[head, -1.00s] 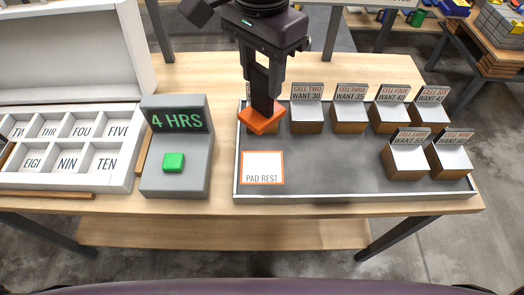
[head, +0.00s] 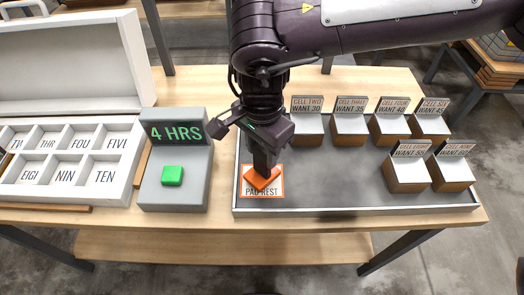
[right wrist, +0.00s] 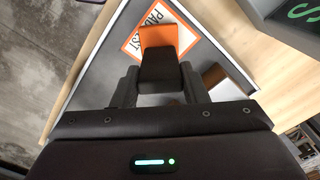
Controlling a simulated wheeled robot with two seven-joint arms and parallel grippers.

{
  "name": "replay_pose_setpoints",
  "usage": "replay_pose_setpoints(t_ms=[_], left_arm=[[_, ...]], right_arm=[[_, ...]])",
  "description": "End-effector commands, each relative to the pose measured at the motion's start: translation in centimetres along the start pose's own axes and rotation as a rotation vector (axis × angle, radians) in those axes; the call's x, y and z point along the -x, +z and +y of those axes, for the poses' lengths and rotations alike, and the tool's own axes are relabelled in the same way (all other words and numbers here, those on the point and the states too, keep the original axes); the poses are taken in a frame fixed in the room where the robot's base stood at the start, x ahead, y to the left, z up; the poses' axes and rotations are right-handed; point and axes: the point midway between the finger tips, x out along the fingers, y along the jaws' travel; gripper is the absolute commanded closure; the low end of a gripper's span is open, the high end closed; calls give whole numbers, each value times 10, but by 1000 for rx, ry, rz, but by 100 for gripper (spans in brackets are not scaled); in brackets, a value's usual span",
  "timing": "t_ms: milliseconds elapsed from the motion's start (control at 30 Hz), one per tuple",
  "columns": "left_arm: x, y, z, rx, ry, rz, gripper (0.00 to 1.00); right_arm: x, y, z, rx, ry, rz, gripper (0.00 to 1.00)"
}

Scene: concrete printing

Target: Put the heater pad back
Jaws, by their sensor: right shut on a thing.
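The orange heater pad (head: 262,181) has a dark upright handle. My right gripper (head: 265,160) is shut on that handle, pointing down. The pad is over the white, orange-bordered pad rest square (head: 278,190) at the tray's front left; I cannot tell whether it touches. In the right wrist view the orange pad (right wrist: 156,36) overlaps the pad rest marking (right wrist: 134,40), with the dark handle between my fingers (right wrist: 160,80). My left gripper is not in view.
Several labelled cells (head: 350,126) stand at the back and right of the grey tray (head: 330,185). Left of it is a grey box (head: 180,198) with a green button, reading 4 HRS. A white compartment case (head: 125,185) is further left. The tray's front middle is clear.

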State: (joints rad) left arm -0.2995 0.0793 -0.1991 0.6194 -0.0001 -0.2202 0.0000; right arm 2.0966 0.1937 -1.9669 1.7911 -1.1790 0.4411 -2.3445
Motion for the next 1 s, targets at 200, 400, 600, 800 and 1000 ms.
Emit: replay_pose_setpoints(t_ms=[200, 400, 600, 800, 1000], left_arm=[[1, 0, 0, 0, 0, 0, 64], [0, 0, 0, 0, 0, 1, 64], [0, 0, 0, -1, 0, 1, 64], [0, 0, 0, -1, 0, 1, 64], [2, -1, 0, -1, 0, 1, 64]], right_arm=[[-13, 0, -1, 0, -4, 0, 100], [-14, 0, -1, 0, -3, 0, 100], [-17, 0, 0, 0, 0, 0, 46], [-17, 0, 0, 1, 0, 0, 38], [-12, 0, 0, 1, -1, 1, 38]])
